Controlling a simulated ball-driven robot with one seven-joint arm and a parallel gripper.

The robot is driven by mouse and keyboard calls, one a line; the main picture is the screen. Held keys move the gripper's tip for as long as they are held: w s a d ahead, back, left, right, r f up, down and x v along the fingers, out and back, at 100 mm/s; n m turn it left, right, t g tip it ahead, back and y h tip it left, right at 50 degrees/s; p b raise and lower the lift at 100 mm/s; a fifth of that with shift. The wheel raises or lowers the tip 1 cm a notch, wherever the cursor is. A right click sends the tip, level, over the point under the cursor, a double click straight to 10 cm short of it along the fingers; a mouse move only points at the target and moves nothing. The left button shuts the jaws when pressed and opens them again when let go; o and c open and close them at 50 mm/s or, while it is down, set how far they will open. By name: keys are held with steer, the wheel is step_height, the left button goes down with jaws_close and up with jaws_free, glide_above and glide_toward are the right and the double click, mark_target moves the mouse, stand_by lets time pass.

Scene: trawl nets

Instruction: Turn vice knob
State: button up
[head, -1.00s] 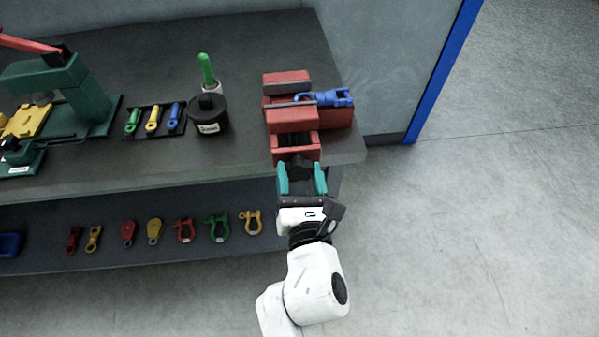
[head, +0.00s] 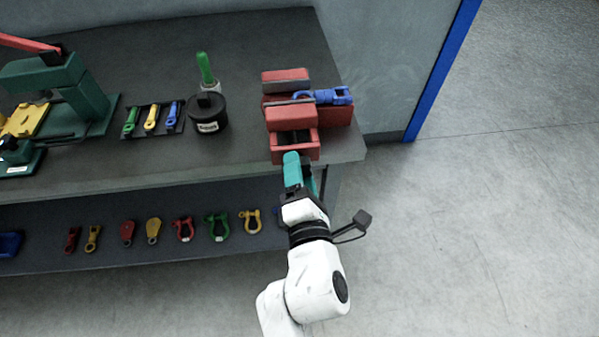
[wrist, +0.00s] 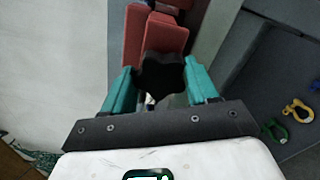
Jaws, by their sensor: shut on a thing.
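The red vice (head: 292,117) sits at the right front corner of the dark workbench, with a blue shackle-like part (head: 325,96) at its jaws. Its black lobed knob (wrist: 162,76) shows in the wrist view, at the near end of the vice. My gripper (head: 293,163) is at the front of the vice with its teal fingers rolled to one side. In the wrist view my gripper (wrist: 160,88) has one teal finger on each side of the knob and is shut on it. In the head view the knob is hidden behind the fingers.
A black pot (head: 208,114), a green-handled tool (head: 206,70) and a tray of coloured links (head: 152,120) stand on the bench to the left. Shackles hang or lie on the lower shelf (head: 150,250). Open floor lies to the right.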

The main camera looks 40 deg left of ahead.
steer(key=n+b, duration=0.7)
steer(key=n, duration=0.2)
steer(key=n+b, duration=0.8)
steer(key=n, duration=0.1)
steer(key=shift+s+f+b, duration=0.1)
steer(key=shift+f+b, duration=0.1)
steer(key=shift+b, duration=0.1)
stand_by(3.1)
